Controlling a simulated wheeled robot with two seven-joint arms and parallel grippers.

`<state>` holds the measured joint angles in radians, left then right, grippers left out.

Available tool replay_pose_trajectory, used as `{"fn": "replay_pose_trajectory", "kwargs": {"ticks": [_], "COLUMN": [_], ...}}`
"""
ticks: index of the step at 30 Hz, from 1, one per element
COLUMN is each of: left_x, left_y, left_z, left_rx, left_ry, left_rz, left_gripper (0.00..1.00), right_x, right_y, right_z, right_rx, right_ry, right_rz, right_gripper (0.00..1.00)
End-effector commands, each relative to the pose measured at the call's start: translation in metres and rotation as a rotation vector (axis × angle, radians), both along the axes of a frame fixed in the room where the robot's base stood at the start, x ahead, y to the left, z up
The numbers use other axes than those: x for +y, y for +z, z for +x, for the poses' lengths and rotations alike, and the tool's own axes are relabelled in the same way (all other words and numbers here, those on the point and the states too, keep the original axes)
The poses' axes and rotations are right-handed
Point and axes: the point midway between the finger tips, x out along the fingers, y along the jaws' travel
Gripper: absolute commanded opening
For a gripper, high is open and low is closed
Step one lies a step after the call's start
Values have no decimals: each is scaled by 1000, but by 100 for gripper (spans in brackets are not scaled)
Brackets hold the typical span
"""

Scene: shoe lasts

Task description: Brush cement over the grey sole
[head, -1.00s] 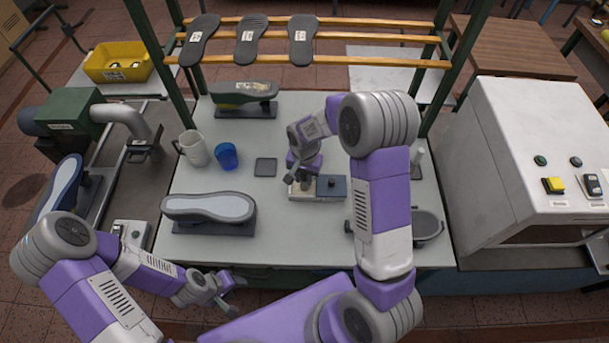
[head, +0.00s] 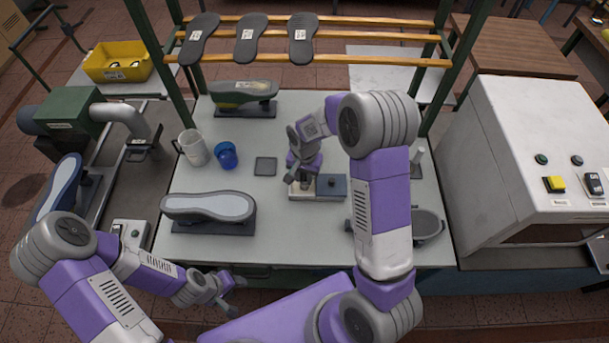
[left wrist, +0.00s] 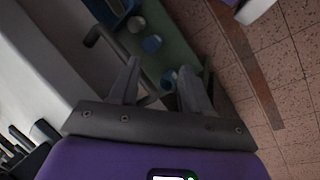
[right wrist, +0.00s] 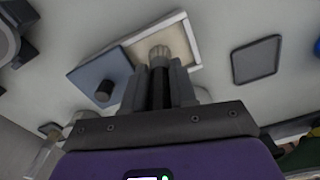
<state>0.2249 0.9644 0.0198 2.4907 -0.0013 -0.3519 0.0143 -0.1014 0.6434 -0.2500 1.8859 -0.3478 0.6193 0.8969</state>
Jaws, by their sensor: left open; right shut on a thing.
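The grey sole (head: 208,206) faces up on an upturned shoe last on a dark stand, at the left front of the table. My right gripper (head: 293,179) is shut on a brush, over the open part of a shallow cement tray (head: 302,196). In the right wrist view the pale brush bristles (right wrist: 160,54) show beyond the fingers (right wrist: 160,88), at the open compartment (right wrist: 183,37); contact with the cement is unclear. A blue-grey lid (right wrist: 95,75) with a dark knob covers the other side. My left gripper (head: 232,290) is open and empty, off the table's front edge.
A white mug (head: 194,148), a blue cup (head: 226,156) and a dark square mat (head: 265,166) stand behind the sole. Another last (head: 243,95) is at the back. The table between sole and tray is clear.

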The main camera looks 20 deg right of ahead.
Motion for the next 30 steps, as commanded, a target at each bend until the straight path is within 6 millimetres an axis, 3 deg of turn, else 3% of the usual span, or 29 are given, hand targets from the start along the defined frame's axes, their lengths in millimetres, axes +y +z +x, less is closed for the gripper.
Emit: {"fn": "replay_pose_trajectory", "kwargs": {"ticks": [16, 30], "left_x": [0, 0], "left_y": [2, 28], "left_z": [0, 0], "left_rx": [0, 0], "left_ry": [0, 0], "left_rz": [0, 0], "left_gripper": [48, 48], "right_x": [0, 0], "right_y": [1, 40], "right_z": [-1, -1], "right_rx": [4, 1], "right_ry": [0, -1], "right_rz": [0, 0], "right_gripper": [0, 0]}}
